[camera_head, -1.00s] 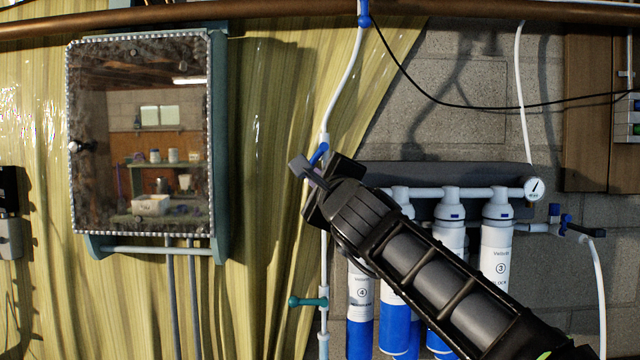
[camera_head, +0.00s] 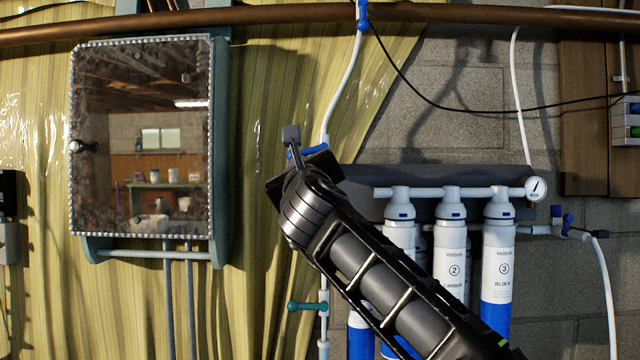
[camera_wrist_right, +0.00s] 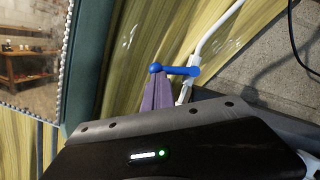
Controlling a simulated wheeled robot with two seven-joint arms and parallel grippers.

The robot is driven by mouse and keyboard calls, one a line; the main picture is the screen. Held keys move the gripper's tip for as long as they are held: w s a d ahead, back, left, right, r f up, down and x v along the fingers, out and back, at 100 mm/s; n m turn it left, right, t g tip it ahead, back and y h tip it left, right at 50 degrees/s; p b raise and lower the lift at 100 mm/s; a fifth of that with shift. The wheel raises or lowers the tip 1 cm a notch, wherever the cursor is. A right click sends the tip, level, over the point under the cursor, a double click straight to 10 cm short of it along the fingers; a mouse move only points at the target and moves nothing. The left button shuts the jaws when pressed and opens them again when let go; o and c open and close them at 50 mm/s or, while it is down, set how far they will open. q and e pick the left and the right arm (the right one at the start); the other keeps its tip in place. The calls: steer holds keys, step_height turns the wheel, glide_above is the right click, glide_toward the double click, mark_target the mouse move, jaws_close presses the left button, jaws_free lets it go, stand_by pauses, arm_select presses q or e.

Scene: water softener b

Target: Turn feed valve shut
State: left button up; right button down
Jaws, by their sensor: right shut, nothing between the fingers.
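A blue-handled valve (camera_head: 318,150) sits on the white vertical pipe left of the filters. Its lever lies roughly crosswise to the pipe, pointing left; in the right wrist view the blue lever (camera_wrist_right: 178,70) also shows, with its round free end at left. My right gripper (camera_head: 291,137) is shut and empty at that free end. In the wrist view its fingertips (camera_wrist_right: 157,78) are just below the lever's end; I cannot tell whether they touch. The gripper body partly hides the pipe below the valve. My left gripper is not in view.
A teal-handled valve (camera_head: 306,306) is lower on the same pipe. Filter cartridges (camera_head: 453,250) and a pressure gauge (camera_head: 536,188) are at right. A mirrored cabinet (camera_head: 140,140) hangs at left. A black cable (camera_head: 440,98) crosses the upper right.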

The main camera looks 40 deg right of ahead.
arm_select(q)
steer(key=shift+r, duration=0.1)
arm_select(e)
steer(key=shift+w+a+r+m, duration=0.2)
steer(key=shift+r+m, duration=0.15)
steer(key=shift+m, duration=0.15)
stand_by(0.3)
